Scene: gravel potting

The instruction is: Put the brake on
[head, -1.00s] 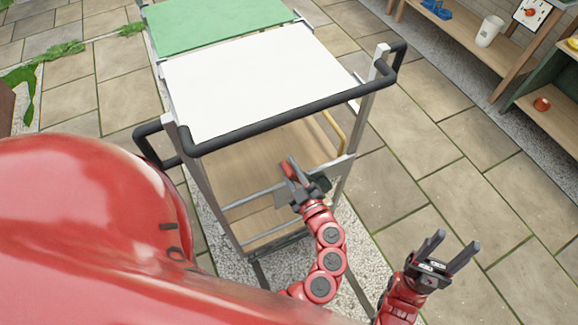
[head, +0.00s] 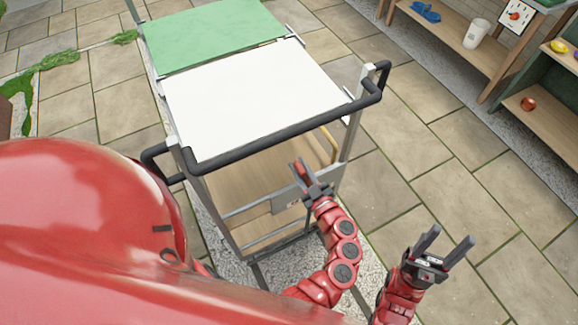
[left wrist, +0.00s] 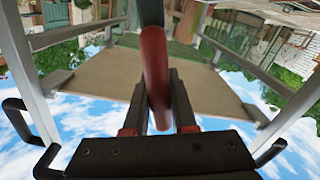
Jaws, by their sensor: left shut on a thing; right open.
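The cart has a white top panel (head: 255,95), a green panel behind it, and a black push handle (head: 280,130) along its near edge. A red lever (head: 299,168) stands below the handle, by a grey metal plate (head: 291,199). My left gripper (head: 309,180) is shut on this lever. In the left wrist view, the red lever (left wrist: 155,75) runs between the two fingers (left wrist: 160,105). The lever's lower end is hidden by my gripper. My right gripper (head: 449,241) is open and empty, to the right of the cart above the paving.
A wooden lower shelf (head: 245,185) shows inside the cart's frame. Wooden shelving (head: 462,50) at the upper right holds a white cup (head: 476,34) and a blue item (head: 426,12). Paving (head: 420,130) right of the cart is clear.

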